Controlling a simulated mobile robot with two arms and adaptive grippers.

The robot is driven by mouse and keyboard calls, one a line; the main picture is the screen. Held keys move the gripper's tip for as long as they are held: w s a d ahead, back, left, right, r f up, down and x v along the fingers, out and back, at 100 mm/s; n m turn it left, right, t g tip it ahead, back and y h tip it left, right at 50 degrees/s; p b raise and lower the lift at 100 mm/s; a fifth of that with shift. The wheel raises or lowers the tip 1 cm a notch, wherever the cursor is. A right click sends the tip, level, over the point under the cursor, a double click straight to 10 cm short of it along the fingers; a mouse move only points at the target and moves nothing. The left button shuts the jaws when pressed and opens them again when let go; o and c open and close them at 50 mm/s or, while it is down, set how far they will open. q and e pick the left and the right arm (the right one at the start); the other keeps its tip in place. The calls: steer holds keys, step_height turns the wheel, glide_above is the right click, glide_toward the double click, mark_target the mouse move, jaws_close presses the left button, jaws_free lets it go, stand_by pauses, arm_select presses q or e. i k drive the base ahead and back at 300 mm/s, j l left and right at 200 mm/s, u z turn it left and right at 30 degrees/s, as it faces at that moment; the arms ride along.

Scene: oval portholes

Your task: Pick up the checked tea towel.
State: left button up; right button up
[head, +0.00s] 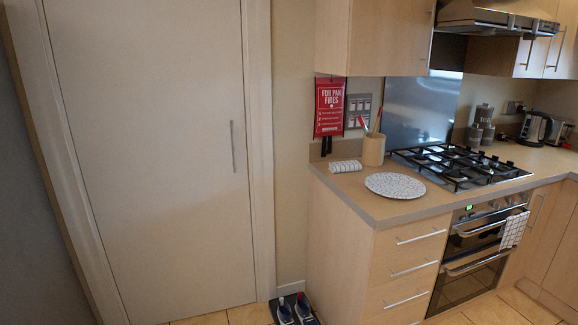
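A white tea towel with a dark checked pattern (514,230) hangs over the upper oven handle, near its right end, in the head view. It hangs down in front of the oven (472,262). A small white rolled or folded item with dark marks (345,166) lies on the counter at the left; I cannot tell whether it is cloth. Neither of my grippers is in view.
The counter (385,212) holds a speckled oval plate (395,185), a utensil pot (373,150) and a gas hob (455,165). Drawers (410,268) stand left of the oven. Shoes (295,309) lie by the closed door (150,150). Some tiled floor shows in front.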

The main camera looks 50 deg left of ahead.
mark_target(349, 165)
steer(key=u, duration=1.35)
